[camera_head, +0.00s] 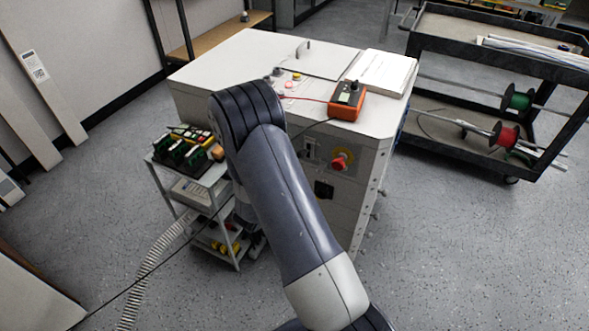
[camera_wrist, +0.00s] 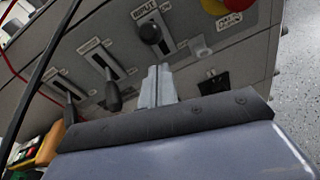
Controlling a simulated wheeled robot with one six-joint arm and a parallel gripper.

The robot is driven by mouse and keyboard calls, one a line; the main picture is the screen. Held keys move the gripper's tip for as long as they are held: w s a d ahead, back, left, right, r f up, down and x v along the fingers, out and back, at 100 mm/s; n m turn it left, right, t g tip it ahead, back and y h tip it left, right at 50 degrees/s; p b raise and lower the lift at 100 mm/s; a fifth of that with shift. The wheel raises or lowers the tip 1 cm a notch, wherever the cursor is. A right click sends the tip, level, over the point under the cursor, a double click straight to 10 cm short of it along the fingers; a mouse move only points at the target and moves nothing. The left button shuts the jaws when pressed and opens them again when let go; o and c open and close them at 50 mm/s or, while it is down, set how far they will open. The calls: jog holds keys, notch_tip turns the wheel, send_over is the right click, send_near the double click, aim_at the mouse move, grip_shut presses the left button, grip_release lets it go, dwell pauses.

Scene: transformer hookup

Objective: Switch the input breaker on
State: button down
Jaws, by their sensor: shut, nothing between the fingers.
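The input breaker (camera_wrist: 150,34) is a lever with a round black knob in a light-framed slot, under a label reading INPUT, on the cabinet's grey front panel in the wrist view. I cannot tell for certain whether it stands at on or off. My gripper (camera_wrist: 158,70) is shut and empty, its pale fingertips just below the knob in the picture. A small gap shows between tips and knob, but depth is unclear. Two more black levers, a middle one (camera_wrist: 113,94) and a left one (camera_wrist: 70,110), sit in similar slots.
The cabinet (camera_head: 240,60) carries an orange meter (camera_head: 346,100) and papers (camera_head: 381,72) on top. A red emergency stop (camera_head: 340,160) and black socket (camera_wrist: 213,82) are right of the levers. A small shelf cart (camera_head: 232,240) stands left; a black trolley (camera_head: 470,55) stands right. Cables cross the wrist view's left.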

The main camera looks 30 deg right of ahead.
jog(key=f+v, duration=0.1)
jog(key=v, duration=0.9)
jog(key=shift+a+b, duration=0.35)
jog(key=shift+a, duration=0.1)
jog(key=shift+s, duration=0.1)
jog(key=w+d+r+p, duration=0.1)
jog(key=w+d+p, duration=0.2)
jog(key=w+d, duration=0.3)
jog(key=shift+d+p, duration=0.3)
jog(key=shift+d, duration=1.7)
